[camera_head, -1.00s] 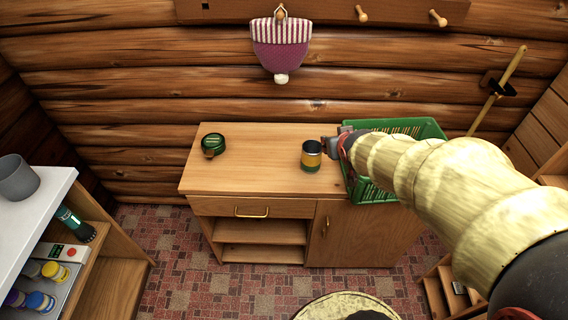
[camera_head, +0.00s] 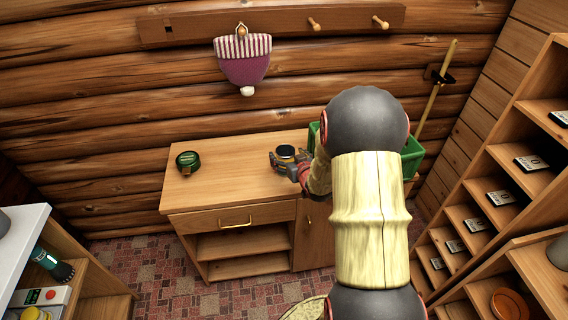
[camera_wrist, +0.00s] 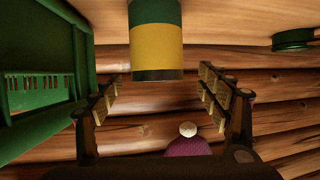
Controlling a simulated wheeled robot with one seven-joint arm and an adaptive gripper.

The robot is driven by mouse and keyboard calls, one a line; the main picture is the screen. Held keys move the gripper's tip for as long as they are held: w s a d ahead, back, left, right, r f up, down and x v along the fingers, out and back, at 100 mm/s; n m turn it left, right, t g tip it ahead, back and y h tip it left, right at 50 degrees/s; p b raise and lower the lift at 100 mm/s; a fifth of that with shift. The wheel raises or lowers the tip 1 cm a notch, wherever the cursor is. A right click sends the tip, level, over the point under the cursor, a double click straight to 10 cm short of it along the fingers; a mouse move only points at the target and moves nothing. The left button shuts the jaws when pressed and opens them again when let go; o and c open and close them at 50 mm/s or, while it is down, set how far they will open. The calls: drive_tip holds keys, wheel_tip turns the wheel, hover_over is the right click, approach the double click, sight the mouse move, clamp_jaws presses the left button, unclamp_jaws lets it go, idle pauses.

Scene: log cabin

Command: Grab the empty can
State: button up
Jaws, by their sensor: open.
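The can (camera_head: 285,151) stands on the wooden cabinet top, dark at its upper end. In the wrist view the can (camera_wrist: 156,45) shows yellow and green bands and appears inverted, between the fingertips' lines. My gripper (camera_head: 287,161) is at the can, with its fingers apart on either side of it. In the wrist view my gripper (camera_wrist: 162,88) is open, with a gap between each finger and the can. Whether either finger touches the can is not clear in the head view. My arm hides part of the cabinet's right side.
A green basket (camera_head: 411,157) stands right of the can, partly behind my arm; it also shows in the wrist view (camera_wrist: 40,90). A round green tin (camera_head: 188,160) sits at the cabinet's left. A cubby shelf (camera_head: 500,180) stands right. The cabinet's middle is clear.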

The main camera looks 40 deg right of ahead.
drive_tip(key=b+x, duration=0.1)
drive_tip(key=x, duration=0.3)
drive_tip(key=shift+s+d+f, duration=0.1)
drive_tip(key=shift+d, duration=0.1)
drive_tip(key=shift+c, duration=0.8)
drive_tip(key=c, duration=1.1)
